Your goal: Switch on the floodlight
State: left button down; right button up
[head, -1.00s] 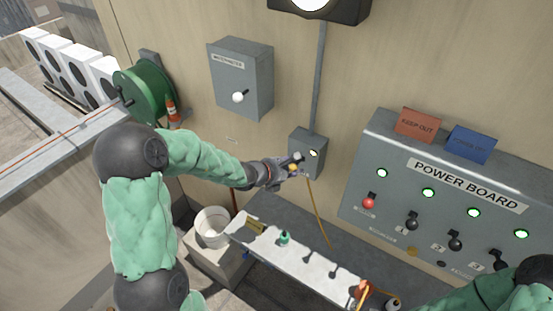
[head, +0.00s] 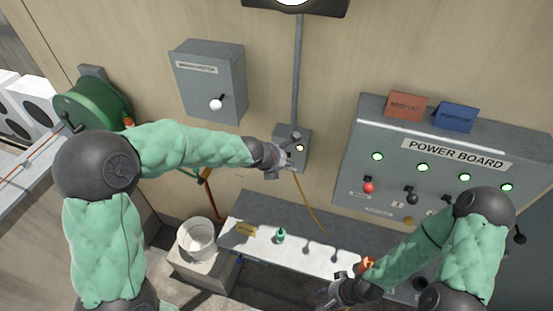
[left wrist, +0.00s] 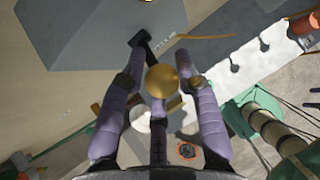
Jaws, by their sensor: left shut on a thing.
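The floodlight (head: 294,5) is cut off at the top edge of the head view, and its visible lens looks white. A conduit (head: 298,70) runs from it down to a small grey switch box (head: 300,140) with a small bright lamp. My left gripper (head: 287,163) is at this box's lower left. In the left wrist view its fingers (left wrist: 162,90) are shut on a round brass knob (left wrist: 161,81) at the end of a black lever (left wrist: 140,42). My right gripper (head: 333,294) is low in the head view, above the bench front; its finger opening is unclear.
The power board (head: 350,180), with green lamps and levers, is right. A yellow cord (head: 309,203) hangs below the switch box. A white bucket (head: 197,239) and a bench (head: 265,244) with small items stand below.

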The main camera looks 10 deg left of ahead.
pick_arm(q)
jog(key=shift+s+f, duration=0.2)
jog(key=shift+f, duration=0.1)
jog(key=c, duration=0.9)
grip_release()
jog(key=shift+d, duration=0.1)
jog(key=shift+c, duration=0.2)
jog(key=shift+w+r, duration=0.1)
jog(key=shift+w, duration=0.1)
jog(key=shift+r, duration=0.15)
jog(key=shift+v, duration=0.85)
jog(key=v, duration=1)
